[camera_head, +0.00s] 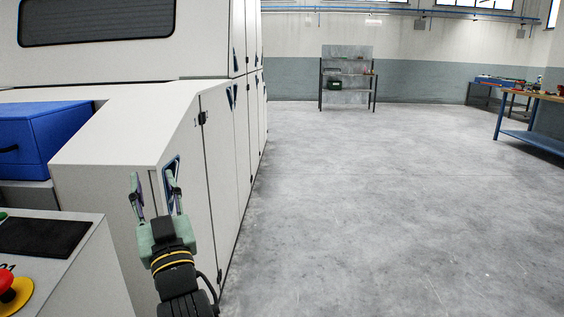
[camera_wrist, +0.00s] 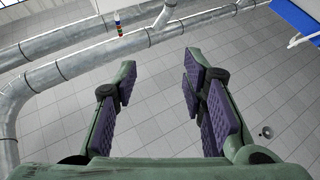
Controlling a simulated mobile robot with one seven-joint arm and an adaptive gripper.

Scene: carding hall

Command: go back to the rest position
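My gripper (camera_head: 154,190) points upward in the head view, in front of the white machine's slanted side. Its green fingers with purple pads stand apart. In the wrist view my gripper (camera_wrist: 157,90) is open, with nothing between the pads. Behind the fingers the wrist view shows a grey tiled ceiling and several silver ducts.
The large white machine (camera_head: 130,125) fills the left side, with a blue box (camera_head: 45,135) on it. A control panel with a red button (camera_head: 8,285) stands front left. The grey floor (camera_head: 390,200) is free. A shelf rack (camera_head: 347,98) and a workbench (camera_head: 530,138) stand farther back.

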